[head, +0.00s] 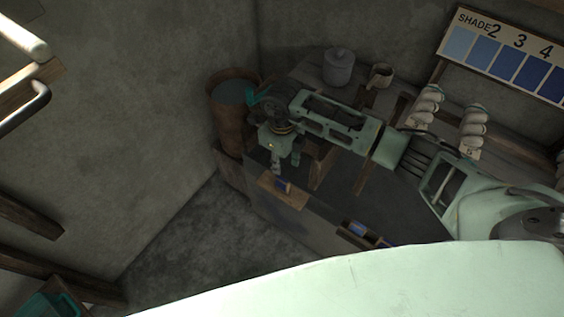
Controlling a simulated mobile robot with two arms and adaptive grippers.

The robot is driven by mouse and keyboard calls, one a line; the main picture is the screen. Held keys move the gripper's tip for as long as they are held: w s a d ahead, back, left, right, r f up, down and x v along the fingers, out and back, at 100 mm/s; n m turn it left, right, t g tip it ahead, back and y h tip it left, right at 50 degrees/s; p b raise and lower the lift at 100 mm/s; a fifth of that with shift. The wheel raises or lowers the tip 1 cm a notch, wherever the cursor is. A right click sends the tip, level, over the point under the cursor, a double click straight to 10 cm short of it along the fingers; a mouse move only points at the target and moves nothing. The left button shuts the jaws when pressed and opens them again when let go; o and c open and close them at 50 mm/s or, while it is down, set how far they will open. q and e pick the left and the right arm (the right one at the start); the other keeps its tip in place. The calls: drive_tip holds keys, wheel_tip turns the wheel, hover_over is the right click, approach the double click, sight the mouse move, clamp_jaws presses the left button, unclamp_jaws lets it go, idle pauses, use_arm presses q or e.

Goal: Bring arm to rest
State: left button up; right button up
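My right arm reaches in from the right side of the head view, pale green with dark joints. My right gripper (286,168) points down at the front edge of the dark worktable (330,228). Its two fingers look apart, with nothing visible between them. My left gripper is not in view.
A brown bucket (230,112) with dark liquid stands left of the arm. A grey lidded jar (338,68), a mug (380,75) and pale yarn skeins (428,105) are behind. A shade board (505,55) hangs at right. Floor (200,255) at left is clear.

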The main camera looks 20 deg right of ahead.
drive_tip(key=shift+r, duration=0.8)
